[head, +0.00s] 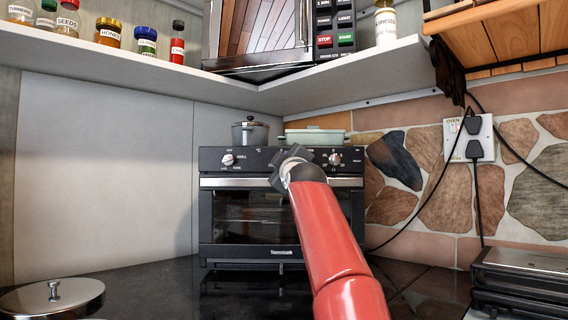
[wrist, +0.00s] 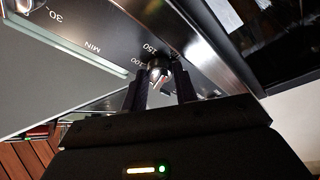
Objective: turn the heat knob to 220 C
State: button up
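The black oven (head: 270,222) stands in the corner, with a front panel of knobs. My gripper (head: 290,163) is at the middle of this panel and hides the knob behind it. In the wrist view the heat knob (wrist: 158,70), dark with a pale mark, sits between the two fingertips of my gripper (wrist: 161,76). Labels 100 and 150 show beside it. The knob nearly fills the gap, but I cannot tell whether both fingers press on it. The pale mark's exact heading is too small to read. The 220 label is not visible.
A left knob (head: 228,159) and a right knob (head: 335,159) flank my gripper. A grey pot (head: 250,134) and a green dish (head: 314,137) sit on the oven. A shelf (head: 330,71) with jars and a microwave hangs above. A metal lid (head: 52,297) lies on the dark counter.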

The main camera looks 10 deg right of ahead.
jog(key=shift+c, duration=0.4)
jog(key=shift+m, duration=0.5)
jog(key=m, duration=0.1)
jog(key=m+h, duration=0.1)
jog(key=m, duration=0.1)
jog(key=shift+a+f+m+t+h, duration=0.2)
jog(key=shift+a+m+t+h, duration=0.1)
jog(key=shift+m+h, duration=0.1)
jog(key=m+h, duration=0.2)
jog(key=m, duration=0.2)
jog(key=shift+w+m+b, duration=0.1)
jog(key=shift+m+b, duration=0.25)
jog(key=shift+m, duration=0.05)
jog(key=m+h, duration=0.1)
jog(key=m, duration=0.2)
jog(key=m+h, duration=0.1)
jog(key=m, duration=0.2)
jog(key=shift+a+r+g+h, duration=0.1)
jog(key=shift+a+g+h, duration=0.1)
jog(key=shift+g+h, duration=0.2)
jog(key=m, duration=0.2)
jog(key=m+g+h+p, duration=0.1)
jog(key=m, duration=0.2)
jog(key=shift+a+h, duration=0.1)
jog(key=shift+h, duration=0.2)
jog(key=shift+m, duration=0.5)
jog(key=o, duration=0.7)
